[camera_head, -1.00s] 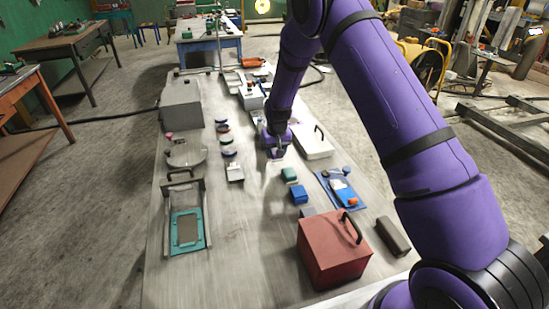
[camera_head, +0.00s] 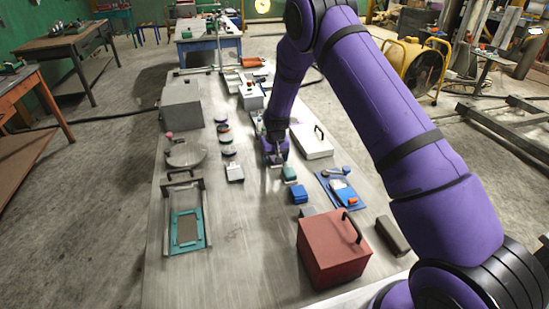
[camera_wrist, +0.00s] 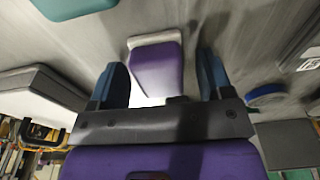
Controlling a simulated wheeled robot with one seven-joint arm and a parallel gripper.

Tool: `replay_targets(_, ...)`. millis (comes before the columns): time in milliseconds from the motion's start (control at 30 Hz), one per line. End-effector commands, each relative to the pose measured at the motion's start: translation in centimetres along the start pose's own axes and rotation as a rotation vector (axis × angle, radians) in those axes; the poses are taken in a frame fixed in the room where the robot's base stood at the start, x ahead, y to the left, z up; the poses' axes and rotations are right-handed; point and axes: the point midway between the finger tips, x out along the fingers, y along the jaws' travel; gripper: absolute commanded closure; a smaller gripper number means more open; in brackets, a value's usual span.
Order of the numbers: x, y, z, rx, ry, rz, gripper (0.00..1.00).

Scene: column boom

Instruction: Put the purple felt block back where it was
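The purple felt block (camera_wrist: 155,70) shows in the wrist view as a purple slab with a pale grey edge. It lies ahead of and between my two blue fingers. My gripper (camera_wrist: 163,68) is open, with a clear gap between the block and the right finger. The left finger is close to the block's edge; I cannot tell if they touch. In the head view my gripper (camera_head: 276,160) is low over the middle of the table, just behind the green block (camera_head: 289,174). There, the purple block cannot be told apart from my purple wrist.
A blue block (camera_head: 299,196) sits in front of the green one. A white case (camera_head: 312,142) and a blue tray (camera_head: 330,180) stand to the right. A red box (camera_head: 333,250) is at the front.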

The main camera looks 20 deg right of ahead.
Motion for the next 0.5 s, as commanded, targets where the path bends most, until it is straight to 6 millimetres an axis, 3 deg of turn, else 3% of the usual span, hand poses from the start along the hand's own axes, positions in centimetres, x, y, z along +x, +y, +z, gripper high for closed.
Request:
replay_targets(267,-0.5,0.0,-0.1,0.000,0.001,0.000,0.27)
replay_targets(500,-4.3,0.0,-0.1,0.000,0.003,-0.001,0.27)
